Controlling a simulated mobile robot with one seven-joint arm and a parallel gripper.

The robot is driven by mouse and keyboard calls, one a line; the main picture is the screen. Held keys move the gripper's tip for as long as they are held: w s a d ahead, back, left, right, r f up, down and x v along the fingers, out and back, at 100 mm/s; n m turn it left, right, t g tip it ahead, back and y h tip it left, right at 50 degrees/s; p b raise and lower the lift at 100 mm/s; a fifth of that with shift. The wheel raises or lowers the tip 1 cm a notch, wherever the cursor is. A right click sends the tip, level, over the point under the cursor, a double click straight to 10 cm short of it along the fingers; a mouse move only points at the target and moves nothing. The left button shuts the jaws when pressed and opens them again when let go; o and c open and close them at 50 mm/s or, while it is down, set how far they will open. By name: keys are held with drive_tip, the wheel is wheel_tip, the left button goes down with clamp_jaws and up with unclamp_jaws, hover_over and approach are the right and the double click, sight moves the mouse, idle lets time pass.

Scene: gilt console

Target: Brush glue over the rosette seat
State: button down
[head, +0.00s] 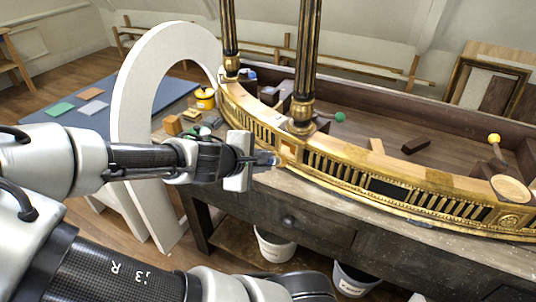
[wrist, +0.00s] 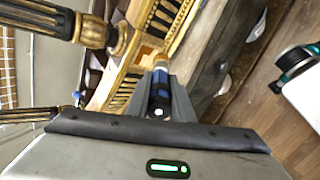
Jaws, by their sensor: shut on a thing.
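My gripper (head: 252,160) is shut on a brush (wrist: 160,90), gripping its dark handle with a blue band. In the head view the brush (head: 267,159) points right, toward the gilt frieze. The rosette seat (head: 288,153), a pale bare-wood square, lies on the frieze just beyond the brush tip. It also shows in the wrist view (wrist: 147,56), where the brush tip appears at or close to it. I cannot tell whether the bristles touch the seat. The gilt console (head: 340,178) stands curved on the workbench, with dark fluted legs (head: 305,60) rising from it.
A large white ring-shaped panel (head: 140,90) stands close behind my arm. A yellow pot (head: 205,98) and small wood blocks (head: 172,125) are on the bench at left. Clamps with green (head: 340,116) and yellow (head: 494,138) ends are behind the frieze. Buckets (head: 274,246) stand below.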

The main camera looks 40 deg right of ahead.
drive_tip(key=shift+s+a+r+p, duration=0.15)
drive_tip(key=shift+a+p, duration=0.6)
drive_tip(key=shift+a, duration=0.15)
drive_tip(key=shift+s+a, duration=0.1)
drive_tip(key=shift+a, duration=0.45)
